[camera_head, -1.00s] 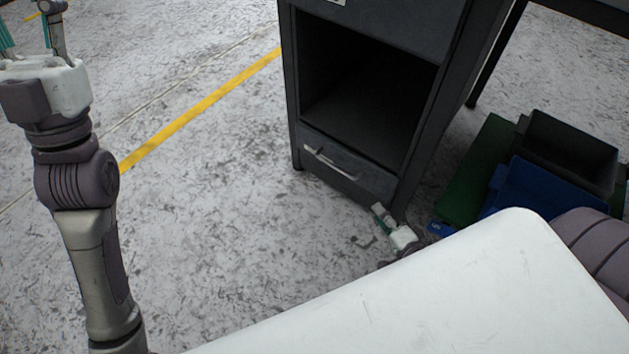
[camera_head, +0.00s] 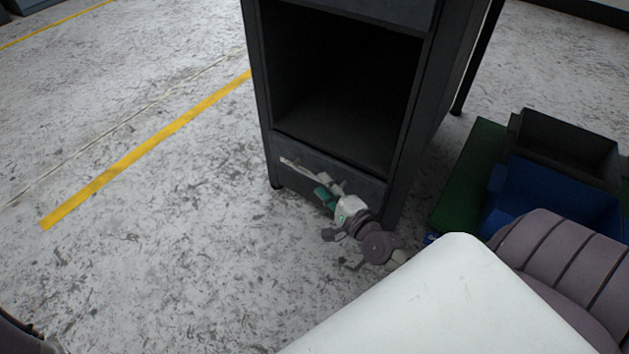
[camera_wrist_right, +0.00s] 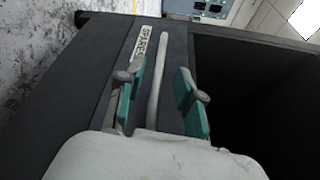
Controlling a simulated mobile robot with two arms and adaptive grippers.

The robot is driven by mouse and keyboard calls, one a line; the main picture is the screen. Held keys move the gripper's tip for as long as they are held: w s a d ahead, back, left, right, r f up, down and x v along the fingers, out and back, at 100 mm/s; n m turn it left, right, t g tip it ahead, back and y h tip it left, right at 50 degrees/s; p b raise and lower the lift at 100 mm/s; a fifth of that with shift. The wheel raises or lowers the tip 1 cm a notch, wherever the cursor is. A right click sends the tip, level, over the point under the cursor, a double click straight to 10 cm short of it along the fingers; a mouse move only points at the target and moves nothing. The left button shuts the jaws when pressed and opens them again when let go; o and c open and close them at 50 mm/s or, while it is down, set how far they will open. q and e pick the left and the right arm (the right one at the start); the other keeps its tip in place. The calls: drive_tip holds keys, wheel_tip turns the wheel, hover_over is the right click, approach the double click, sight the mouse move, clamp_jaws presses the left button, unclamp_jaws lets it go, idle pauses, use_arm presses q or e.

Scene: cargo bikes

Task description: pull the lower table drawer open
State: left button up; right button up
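The lower table drawer (camera_head: 362,187) is the dark front at the foot of the grey cabinet, below an open compartment. It looks shut, flush with the frame. Its pale bar handle (camera_head: 291,163) is partly hidden by my right gripper (camera_head: 322,187). In the right wrist view the handle (camera_wrist_right: 158,75) runs lengthwise between the two teal fingers of that gripper (camera_wrist_right: 159,92). The fingers are open, with a gap on each side of the bar. A white label, seemingly reading SPARES, is beside the handle. My left gripper is out of view.
The cabinet's open compartment (camera_head: 345,90) is empty. A dark bin (camera_head: 565,145) and a blue bin (camera_head: 540,195) stand to the right, beside a green one (camera_head: 470,175). The floor left of the cabinet is clear, with a yellow line (camera_head: 150,155).

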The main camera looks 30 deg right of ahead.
sight(315, 176)
drive_tip(key=shift+w+f+b, duration=0.2)
drive_tip(key=shift+w+b, duration=0.1)
drive_tip(key=shift+w, duration=1.9)
drive_tip(key=shift+c, duration=0.2)
clamp_jaws()
